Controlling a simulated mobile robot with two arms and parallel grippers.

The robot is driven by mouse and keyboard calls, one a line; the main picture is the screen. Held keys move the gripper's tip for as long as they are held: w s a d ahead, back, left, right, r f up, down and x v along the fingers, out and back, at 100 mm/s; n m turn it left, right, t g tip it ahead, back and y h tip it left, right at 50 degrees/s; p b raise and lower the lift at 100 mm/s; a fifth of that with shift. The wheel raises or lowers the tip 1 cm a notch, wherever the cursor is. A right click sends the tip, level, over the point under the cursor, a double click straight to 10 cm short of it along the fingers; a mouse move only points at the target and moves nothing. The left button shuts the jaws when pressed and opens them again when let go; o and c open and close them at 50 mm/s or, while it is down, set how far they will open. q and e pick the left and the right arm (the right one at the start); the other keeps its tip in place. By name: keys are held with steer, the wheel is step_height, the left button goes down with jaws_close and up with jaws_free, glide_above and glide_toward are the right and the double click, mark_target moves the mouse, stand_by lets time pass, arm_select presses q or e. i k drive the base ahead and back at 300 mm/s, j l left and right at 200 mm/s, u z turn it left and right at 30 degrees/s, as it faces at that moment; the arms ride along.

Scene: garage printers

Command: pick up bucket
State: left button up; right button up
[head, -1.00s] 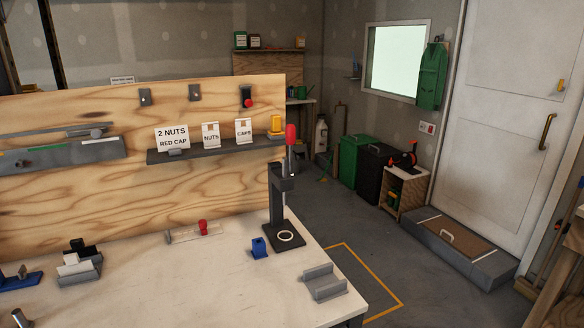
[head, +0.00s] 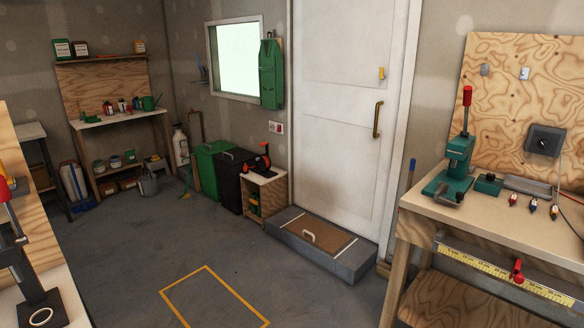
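A small grey container (head: 148,184) stands on the floor at the right front of the far shelf bench. It may be a bucket, but it is too small to tell for sure. Several small pots stand on that bench's lower shelf. A green can (head: 149,102) stands on its top. Neither of my grippers is in view.
Green (head: 207,172) and black (head: 232,180) bins and a small wooden cabinet (head: 264,195) line the wall by the white door (head: 340,110). A grey step (head: 350,262) lies before the door. Workbenches flank both sides; the floor between, with a yellow outline (head: 215,292), is clear.

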mark_target(148, 184)
steer(key=i+l+z, duration=0.35)
steer(key=i+l, duration=0.15)
steer(key=i, duration=0.35)
steer(key=i+u, duration=0.7)
steer(key=i+l+u, duration=0.1)
steer(key=i+u, duration=0.25)
steer(key=i+j+u, duration=0.35)
steer(key=i, duration=0.2)
steer(key=i+u, duration=0.3)
steer(key=i, duration=0.25)
steer(key=i+l+u, duration=0.1)
steer(key=i+u, duration=0.25)
steer(key=i, duration=2.65)
steer(key=i+z, duration=0.1)
steer(key=i, duration=0.45)
steer(key=i+j+z, duration=0.1)
steer(key=i, duration=0.5)
steer(key=i+j+z, duration=0.1)
steer(key=i, duration=0.45)
steer(key=i+j, duration=0.25)
steer(key=i, duration=0.3)
steer(key=z, duration=0.05)
